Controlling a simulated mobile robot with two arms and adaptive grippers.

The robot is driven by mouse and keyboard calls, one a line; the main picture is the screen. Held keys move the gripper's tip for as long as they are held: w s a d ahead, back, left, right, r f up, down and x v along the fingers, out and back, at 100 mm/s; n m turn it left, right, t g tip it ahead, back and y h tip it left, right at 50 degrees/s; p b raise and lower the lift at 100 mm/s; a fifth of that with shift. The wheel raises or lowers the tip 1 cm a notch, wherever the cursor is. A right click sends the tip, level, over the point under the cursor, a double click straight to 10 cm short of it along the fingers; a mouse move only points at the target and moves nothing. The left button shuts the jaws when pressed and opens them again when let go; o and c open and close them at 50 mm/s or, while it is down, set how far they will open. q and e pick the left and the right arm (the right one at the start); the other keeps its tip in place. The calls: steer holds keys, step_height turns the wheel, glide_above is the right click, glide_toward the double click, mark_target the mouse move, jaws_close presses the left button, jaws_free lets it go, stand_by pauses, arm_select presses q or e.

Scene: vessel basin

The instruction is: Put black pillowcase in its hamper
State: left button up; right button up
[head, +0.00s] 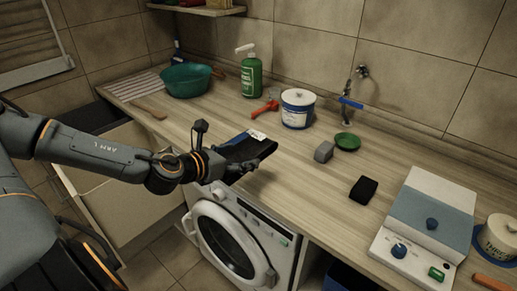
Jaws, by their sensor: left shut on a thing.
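A folded black cloth with a white label, which looks like the black pillowcase (238,147), is at my left gripper (262,158) above the counter's front edge. The gripper is shut on it, and its fingers and wrist hide part of the cloth. A dark blue bin (345,279) shows partly under the counter at the bottom; I cannot tell if it is the pillowcase's hamper. My right gripper is not in view.
A washing machine (279,240) stands under the counter (310,205). On the counter are a green bottle (251,76), a white tub (297,112), a grey block (324,152), a small black item (363,189), a green dish (347,141) and a scale-like device (425,225).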

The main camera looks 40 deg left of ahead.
arm_select(q)
steer(key=shift+s+r, duration=0.1)
steer(key=shift+s, duration=0.1)
steer(key=s+d+f, duration=0.1)
steer(key=d, duration=0.8)
steer(key=s+d+f+n+y, duration=0.1)
steer(key=d, duration=0.9)
steer(key=shift+s+d+f, duration=0.3)
steer(key=shift+s+f, duration=0.05)
steer(key=shift+s, duration=0.05)
